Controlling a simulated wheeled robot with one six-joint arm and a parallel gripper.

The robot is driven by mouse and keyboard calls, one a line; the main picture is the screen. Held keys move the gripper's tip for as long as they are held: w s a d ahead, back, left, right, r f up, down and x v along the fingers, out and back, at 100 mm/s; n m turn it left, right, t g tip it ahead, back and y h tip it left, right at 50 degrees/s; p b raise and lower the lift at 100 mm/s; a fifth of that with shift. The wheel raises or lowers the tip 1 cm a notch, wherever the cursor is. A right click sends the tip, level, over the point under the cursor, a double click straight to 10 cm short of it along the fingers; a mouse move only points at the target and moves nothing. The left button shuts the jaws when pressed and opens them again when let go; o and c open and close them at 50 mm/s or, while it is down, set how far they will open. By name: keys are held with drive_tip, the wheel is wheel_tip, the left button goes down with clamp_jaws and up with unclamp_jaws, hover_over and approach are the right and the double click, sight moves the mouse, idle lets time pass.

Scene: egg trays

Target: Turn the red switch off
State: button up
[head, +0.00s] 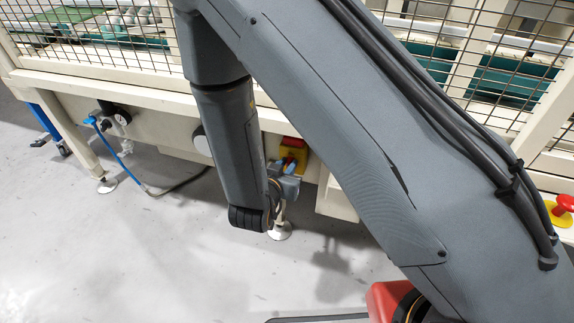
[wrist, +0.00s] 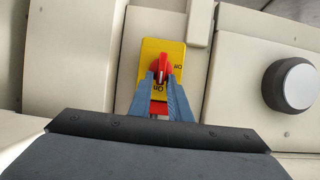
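The red switch (wrist: 163,67) is a rotary knob on a yellow plate (wrist: 151,47) in the wrist view. Its handle stands upright in the picture, in line with the "On" label below it; an "Off" label is at its right. In the head view the red part (head: 293,142) and yellow plate (head: 302,156) are partly hidden behind my gripper (head: 283,167). In the wrist view my gripper (wrist: 161,77) has its blue-grey fingers apart, one on each side of the knob's lower part. I cannot tell whether they touch it.
A round grey-white knob (wrist: 290,84) is right of the plate in the wrist view. In the head view, a red button (head: 566,202) on a yellow base is at the far right. Wire mesh (head: 90,37) stands above the cream frame. The floor (head: 120,250) in front is clear.

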clamp_jaws()
drive_tip(key=shift+a+r, duration=0.1)
drive_tip(key=n+p, duration=0.1)
drive_tip(key=p, duration=0.1)
drive_tip(key=n+h+p, duration=0.1)
drive_tip(key=p, duration=0.1)
drive_tip(key=shift+w+a+g+h, duration=0.1)
drive_tip(key=shift+a+g+h, duration=0.2)
drive_tip(key=shift+a, duration=0.05)
drive_tip(key=shift+w+a+n+h+p, duration=0.15)
drive_tip(key=shift+a+n+h+p, duration=0.1)
drive_tip(key=shift+n+h+p, duration=0.7)
drive_tip(key=shift+w+a+f+n+t+h+b, duration=0.15)
drive_tip(key=shift+f+n+h, duration=0.4)
drive_tip(key=shift+n, duration=1.05)
drive_tip(key=shift+w+a+f+n+t+h+b, duration=0.1)
drive_tip(key=shift+a+f+n+t+h+b, duration=0.2)
drive_tip(key=shift+n+h, duration=0.85)
drive_tip(key=shift+w+a+f+n+t+h+b, duration=0.2)
drive_tip(key=shift+f+n, duration=0.3)
drive_tip(key=shift+n, duration=1.5)
drive_tip(key=shift+s, duration=0.15)
